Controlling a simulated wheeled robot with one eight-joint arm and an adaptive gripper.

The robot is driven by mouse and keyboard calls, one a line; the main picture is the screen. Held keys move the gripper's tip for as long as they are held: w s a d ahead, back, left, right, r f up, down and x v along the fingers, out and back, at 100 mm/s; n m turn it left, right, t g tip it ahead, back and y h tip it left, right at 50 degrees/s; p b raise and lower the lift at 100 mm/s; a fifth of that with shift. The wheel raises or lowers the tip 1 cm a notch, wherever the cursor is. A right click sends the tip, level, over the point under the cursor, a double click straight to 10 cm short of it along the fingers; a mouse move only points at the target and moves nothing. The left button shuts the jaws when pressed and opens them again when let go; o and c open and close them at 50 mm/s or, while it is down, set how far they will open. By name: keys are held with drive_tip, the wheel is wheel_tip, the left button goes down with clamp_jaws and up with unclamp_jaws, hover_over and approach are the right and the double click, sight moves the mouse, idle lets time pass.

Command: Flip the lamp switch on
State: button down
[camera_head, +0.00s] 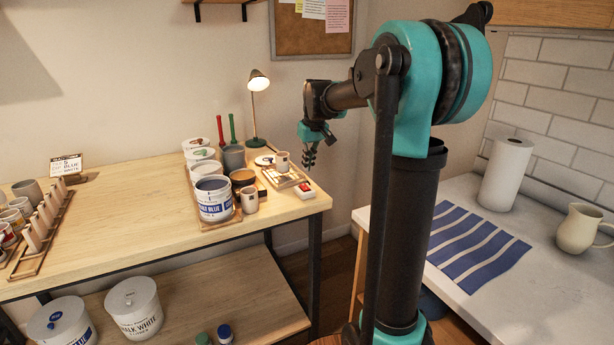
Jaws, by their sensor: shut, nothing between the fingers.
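The desk lamp (257,82) stands at the back of the wooden workbench, with a thin stem and a green base. The inside of its shade looks bright. A small white box with a red part (305,191) lies near the bench's right front corner; it looks like a switch, but its position is too small to tell. My gripper (309,164) is shut and empty, pointing down. In the picture it is just above this box and to the right of the lamp; I cannot tell the exact gap.
The workbench (140,235) holds glaze tubs (214,199), a small tray with a cup (283,168) and red and green tools (221,130). A rack (38,235) stands at left. A right-hand counter holds a paper towel roll (505,172) and a jug (582,228).

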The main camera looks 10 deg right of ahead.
drive_tip(key=s+v, duration=0.1)
drive_tip(key=v, duration=0.5)
drive_tip(key=shift+s+d+r, duration=0.2)
drive_tip(key=shift+s+d, duration=0.1)
drive_tip(key=shift+s, duration=0.05)
drive_tip(key=s+d+f+m, duration=0.1)
drive_tip(key=s+f, duration=1.2)
drive_tip(key=s+d+f+m+t, duration=0.1)
drive_tip(key=s+d+f+m, duration=0.1)
drive_tip(key=s+f, duration=1.1)
drive_tip(key=shift+s+f+m+t+h, duration=0.3)
drive_tip(key=shift+s+h, duration=0.1)
drive_tip(key=shift+s, duration=0.35)
